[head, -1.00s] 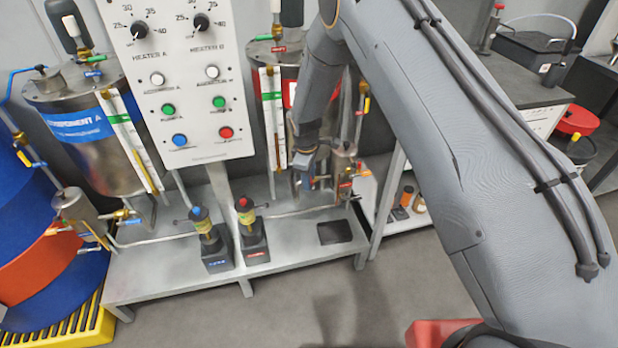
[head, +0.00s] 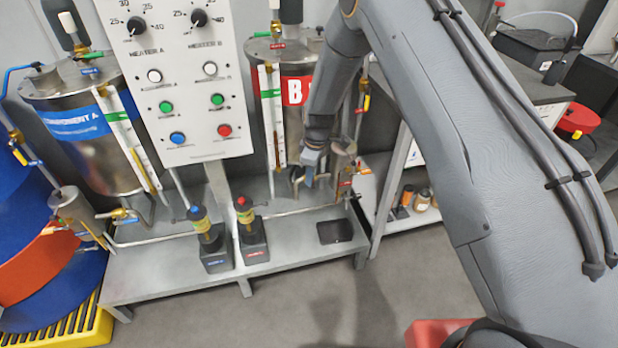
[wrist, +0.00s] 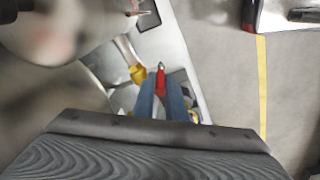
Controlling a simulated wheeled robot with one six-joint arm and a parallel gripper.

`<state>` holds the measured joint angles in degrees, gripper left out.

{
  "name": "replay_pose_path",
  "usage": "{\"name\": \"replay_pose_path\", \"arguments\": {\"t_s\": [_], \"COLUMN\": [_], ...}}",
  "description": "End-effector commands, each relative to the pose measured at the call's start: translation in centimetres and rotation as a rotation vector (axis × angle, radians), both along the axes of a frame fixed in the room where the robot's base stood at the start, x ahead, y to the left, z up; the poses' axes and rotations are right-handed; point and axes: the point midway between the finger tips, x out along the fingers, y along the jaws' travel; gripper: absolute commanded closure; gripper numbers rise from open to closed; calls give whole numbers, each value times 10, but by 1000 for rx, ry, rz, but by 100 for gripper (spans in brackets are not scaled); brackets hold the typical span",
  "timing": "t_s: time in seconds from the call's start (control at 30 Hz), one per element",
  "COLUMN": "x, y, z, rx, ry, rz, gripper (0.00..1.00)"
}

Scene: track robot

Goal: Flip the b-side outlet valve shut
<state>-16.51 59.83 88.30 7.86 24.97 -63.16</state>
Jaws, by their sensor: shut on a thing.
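The B tank (head: 268,128), a steel vessel with a red label, stands behind my forearm in the head view. My gripper (head: 311,170) is low in front of it, at the outlet piping. In the wrist view its two blue fingers (wrist: 161,92) are shut on a red valve handle (wrist: 160,77). A brass valve body (wrist: 137,73) on a pipe sits just left of the fingers. The handle's lower part is hidden between the fingers. In the head view the handle cannot be made out behind my gripper.
The control panel (head: 185,110) stands left of my arm. Two small pumps, blue-topped (head: 209,238) and red-topped (head: 249,230), stand on the grey bench (head: 150,275). The A tank (head: 75,165) is at left. A small steel pot (head: 344,165) is right of my gripper.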

Motion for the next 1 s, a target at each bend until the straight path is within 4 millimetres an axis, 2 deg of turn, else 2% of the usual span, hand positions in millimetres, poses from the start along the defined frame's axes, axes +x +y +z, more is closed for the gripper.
{"name": "replay_pose_path", "arguments": {"t_s": [0.3, 0.73, 0.77, 0.83, 0.87, 1.0], "x": [1, 1, 1, 1, 1, 2], "y": [-8, -8, -8, -8, -8, -8], "z": [-3, 0, 0, 0, 0, 0], "rx": [117, 140, 140, 140, 140, 140], "ry": [37, 41, 41, 40, 40, 39], "rz": [-3, 0, 0, 0, 0, 0], "gripper": [100, 100, 85, 73, 70, 70]}}
